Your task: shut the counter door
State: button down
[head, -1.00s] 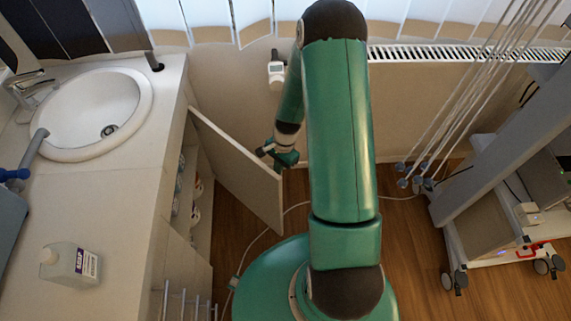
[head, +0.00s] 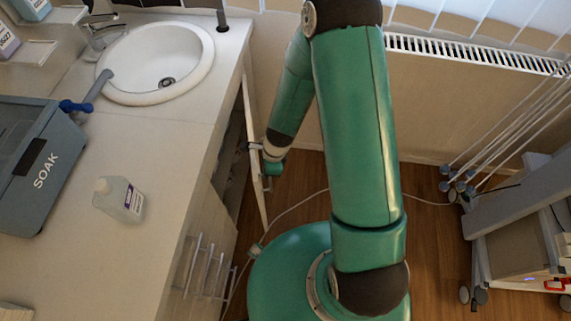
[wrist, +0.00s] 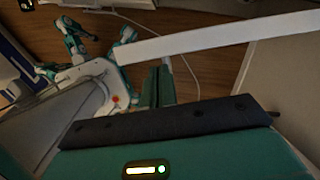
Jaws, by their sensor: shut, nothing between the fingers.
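The counter door (head: 253,120) is a pale panel, seen nearly edge-on in the head view beside the counter (head: 150,185). It stands partly open, with a dark gap to the cabinet interior (head: 231,155) on its left. My gripper (head: 267,184) is shut and empty, low on the right, outer side of the door and close to it. In the wrist view the door's edge (wrist: 215,37) is a long pale strip beyond my gripper (wrist: 158,85). Whether the fingers touch the door is unclear.
A sink (head: 157,62), a white bottle (head: 120,199) and a grey SOAK container (head: 35,165) are on the counter. A rail rack (head: 205,267) sticks out below its front. A radiator (head: 470,52) and wheeled cart (head: 515,220) stand right. A cable (head: 290,210) crosses the floor.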

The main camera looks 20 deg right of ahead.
aim_at(256, 171)
jog(key=shift+w+a+m, duration=0.15)
jog(key=shift+a+m, duration=0.25)
jog(key=shift+a, duration=1.2)
